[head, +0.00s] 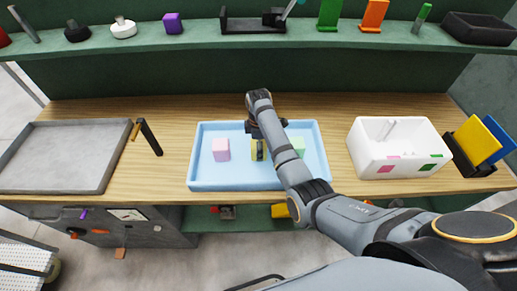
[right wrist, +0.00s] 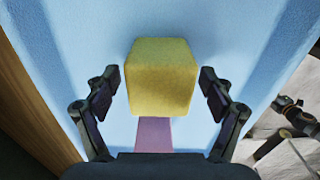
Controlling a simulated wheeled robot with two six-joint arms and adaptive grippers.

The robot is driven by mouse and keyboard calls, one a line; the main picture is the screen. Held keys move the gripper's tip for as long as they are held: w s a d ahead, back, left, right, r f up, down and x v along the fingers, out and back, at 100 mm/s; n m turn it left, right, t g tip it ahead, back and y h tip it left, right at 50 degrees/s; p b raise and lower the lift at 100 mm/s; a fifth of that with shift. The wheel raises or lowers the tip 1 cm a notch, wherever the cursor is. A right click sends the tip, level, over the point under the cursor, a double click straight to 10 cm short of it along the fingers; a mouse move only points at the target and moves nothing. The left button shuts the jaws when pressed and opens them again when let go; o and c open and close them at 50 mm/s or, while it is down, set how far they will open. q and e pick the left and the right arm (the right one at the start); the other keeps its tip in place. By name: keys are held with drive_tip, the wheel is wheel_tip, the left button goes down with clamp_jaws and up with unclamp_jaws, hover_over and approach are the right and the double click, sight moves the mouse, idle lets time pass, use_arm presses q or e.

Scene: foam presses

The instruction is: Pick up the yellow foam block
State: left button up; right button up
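The yellow foam block (head: 254,147) sits in the light blue tray (head: 205,184), partly hidden by my right gripper (head: 259,148). A pink block (head: 221,150) is to its left and a pale green block (head: 298,146) to its right, partly behind my arm. In the right wrist view the yellow block (right wrist: 160,75) is between the two fingers of my right gripper (right wrist: 160,92), with a gap on both sides. The gripper is open and holds nothing. A mauve patch (right wrist: 154,134) shows below the block. My left gripper is not in view.
A grey tray (head: 60,185) and a black-handled tool (head: 150,138) lie to the left. A white box (head: 370,152) and a black holder with blue and yellow sheets (head: 474,140) stand to the right. A green shelf (head: 200,36) runs along the back.

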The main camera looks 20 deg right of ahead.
drive_tip(key=c, duration=0.9)
drive_tip(key=shift+r, duration=0.1)
drive_tip(key=shift+c, duration=0.2)
